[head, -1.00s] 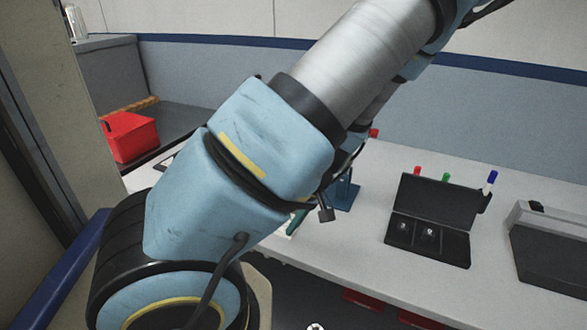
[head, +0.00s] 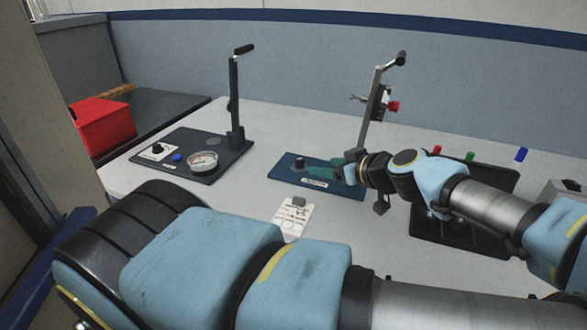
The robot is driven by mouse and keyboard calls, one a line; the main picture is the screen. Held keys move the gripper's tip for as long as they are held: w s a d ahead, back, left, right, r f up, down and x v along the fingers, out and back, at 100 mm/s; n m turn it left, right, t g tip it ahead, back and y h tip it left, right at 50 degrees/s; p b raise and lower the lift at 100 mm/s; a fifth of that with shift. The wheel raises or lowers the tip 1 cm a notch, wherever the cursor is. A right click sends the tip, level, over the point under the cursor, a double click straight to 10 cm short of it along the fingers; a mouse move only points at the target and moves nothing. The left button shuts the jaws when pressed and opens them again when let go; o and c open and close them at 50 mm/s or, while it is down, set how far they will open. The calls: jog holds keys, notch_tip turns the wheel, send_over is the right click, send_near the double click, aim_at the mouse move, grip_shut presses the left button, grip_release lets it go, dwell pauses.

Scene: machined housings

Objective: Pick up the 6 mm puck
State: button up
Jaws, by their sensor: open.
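I cannot make out for certain which thing is the 6 mm puck. My gripper (head: 322,172) is over the blue base plate (head: 285,180) of the right-hand stand, its greenish fingers pointing left. It is open; I cannot tell whether it touches the plate. A small dark round piece (head: 299,163) is on the plate just left of the fingers. A white card (head: 291,222) with printed marks lies in front of the plate, with a small grey block (head: 299,202) at its back edge. The dark open case (head: 430,228) at the right is largely hidden behind my arm.
The right-hand stand's column (head: 370,115) rises behind my gripper. A red box (head: 104,126) is at the far left. The bench is clear between the dial gauge and the card.

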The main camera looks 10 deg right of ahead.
jog(key=p, duration=0.1)
send_near(303, 162)
jog(key=x, duration=0.4)
jog(key=shift+s+a+f, duration=0.1)
jog(key=shift+s+a, duration=0.05)
jog(key=shift+s, duration=0.05)
jog(key=shift+w+a+p, duration=0.25)
jog(key=shift+w+p, duration=0.25)
jog(key=shift+p, duration=0.1)
jog(key=p+x, duration=0.1)
jog(key=x, duration=0.2)
jog(key=shift+w+p, duration=0.25)
jog(key=shift+p, duration=0.15)
jog(key=shift+w+a+f, duration=0.2)
jog(key=shift+w+f, duration=0.15)
grip_shut()
